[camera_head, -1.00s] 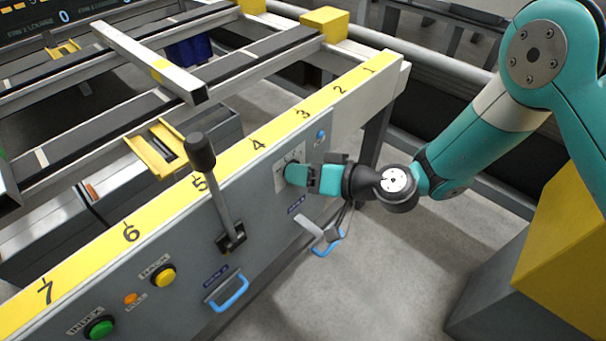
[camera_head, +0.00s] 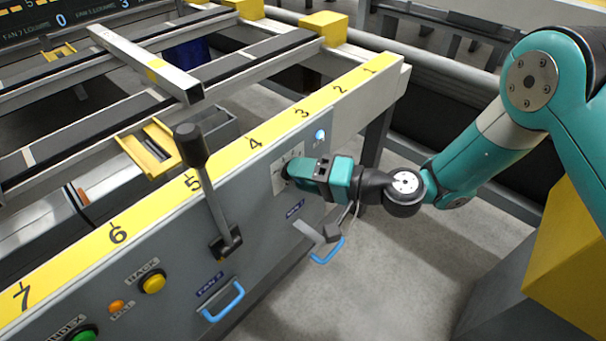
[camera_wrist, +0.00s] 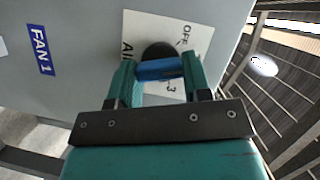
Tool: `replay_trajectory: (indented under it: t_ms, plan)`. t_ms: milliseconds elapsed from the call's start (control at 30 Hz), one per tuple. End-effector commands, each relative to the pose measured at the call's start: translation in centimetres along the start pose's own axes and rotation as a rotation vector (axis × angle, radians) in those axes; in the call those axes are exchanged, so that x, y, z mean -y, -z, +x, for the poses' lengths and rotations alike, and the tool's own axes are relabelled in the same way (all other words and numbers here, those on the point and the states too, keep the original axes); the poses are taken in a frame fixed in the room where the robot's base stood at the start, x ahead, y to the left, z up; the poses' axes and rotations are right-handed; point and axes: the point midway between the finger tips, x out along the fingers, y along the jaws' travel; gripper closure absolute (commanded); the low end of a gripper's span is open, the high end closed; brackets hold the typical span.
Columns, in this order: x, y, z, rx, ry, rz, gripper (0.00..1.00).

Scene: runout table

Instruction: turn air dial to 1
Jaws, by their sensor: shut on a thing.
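The air dial is on a white plate (camera_head: 278,178) on the grey panel, below the number 4 to 3 stretch of the yellow strip. In the wrist view the plate (camera_wrist: 197,40) shows "AIR", "OFF" and a 3. The dial has a dark round base and a blue grip bar (camera_wrist: 158,69). My gripper (camera_wrist: 160,72) is shut on this bar, one finger on each side. In the head view my gripper (camera_head: 300,171) covers most of the dial. The dial's pointer and the 1 mark cannot be made out.
A black-knobbed lever (camera_head: 207,185) stands left of the dial. Blue handles (camera_head: 222,301) and yellow (camera_head: 152,283) and green buttons sit lower left. A small blue lamp (camera_head: 320,135) is above the dial. A FAN 1 label (camera_wrist: 42,50) is beside the plate. Floor is open in front.

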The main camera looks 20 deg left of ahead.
Motion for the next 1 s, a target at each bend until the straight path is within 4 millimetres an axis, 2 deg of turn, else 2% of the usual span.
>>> replay_trajectory:
  t_ms: [333, 367, 467, 867, 1000]
  plan:
    - [-0.09, 0.16, -0.09, -0.005, -0.001, 0.002, 0.79]
    - [-0.09, 0.16, -0.09, -0.005, -0.001, 0.002, 0.53]
    - [-0.08, 0.13, -0.06, -0.004, -0.001, 0.002, 0.3]
    - [-0.01, 0.02, 0.02, -0.001, 0.001, 0.002, 0.3]
    - [-0.05, 0.08, -0.57, -0.002, -0.001, 0.004, 0.3]
